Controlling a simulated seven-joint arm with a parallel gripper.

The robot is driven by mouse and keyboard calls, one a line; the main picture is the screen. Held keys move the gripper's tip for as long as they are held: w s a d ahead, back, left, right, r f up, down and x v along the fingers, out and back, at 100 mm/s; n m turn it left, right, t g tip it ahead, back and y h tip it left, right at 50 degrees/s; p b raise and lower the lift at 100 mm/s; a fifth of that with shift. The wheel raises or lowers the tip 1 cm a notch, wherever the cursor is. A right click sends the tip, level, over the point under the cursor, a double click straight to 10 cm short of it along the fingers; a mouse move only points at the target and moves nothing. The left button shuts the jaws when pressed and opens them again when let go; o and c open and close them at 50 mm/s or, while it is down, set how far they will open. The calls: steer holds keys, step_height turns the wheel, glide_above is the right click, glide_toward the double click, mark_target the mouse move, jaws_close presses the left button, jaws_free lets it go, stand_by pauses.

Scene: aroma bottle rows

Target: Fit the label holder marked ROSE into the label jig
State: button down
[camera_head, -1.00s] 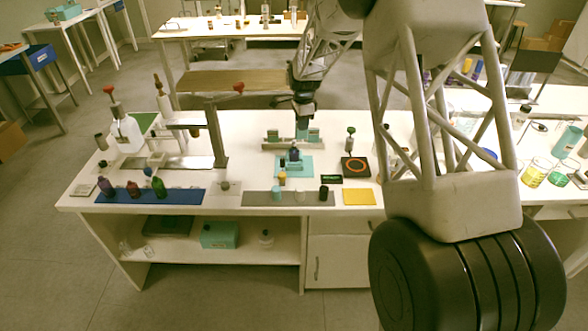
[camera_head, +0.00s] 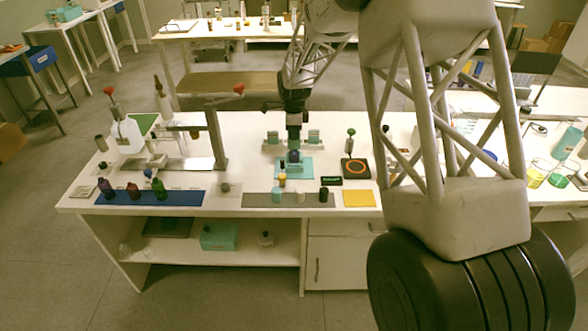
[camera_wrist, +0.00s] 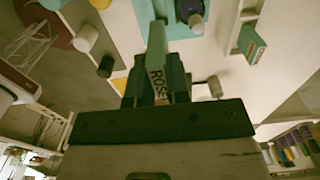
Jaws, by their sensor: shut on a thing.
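In the head view my gripper (camera_head: 293,143) hangs just behind and above a small bottle (camera_head: 294,156) with a dark purple-blue top, which stands on the teal jig area (camera_head: 306,172). The held holder cannot be made out clearly there. In the wrist view the bottle's top (camera_wrist: 194,20) lies beyond the holder, to its right, with teal (camera_wrist: 176,38) around it. Whether the holder touches the jig cannot be told.
Teal holders (camera_head: 273,138) (camera_head: 313,137) stand on a rack behind the jig, either side of my gripper. A black plate with an orange ring (camera_head: 355,168) is right. A grey strip (camera_head: 258,200) with several small pieces and a yellow mat (camera_head: 358,198) lie in front.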

mark_target(294, 148)
steer(key=shift+f, duration=3.1)
steer(key=shift+f, duration=0.1)
steer(key=shift+f, duration=1.8)
steer(key=shift+f, duration=0.1)
steer(key=c, duration=1.4)
jaws_free()
step_height(294, 148, up, 12)
steer(key=shift+r, duration=0.15)
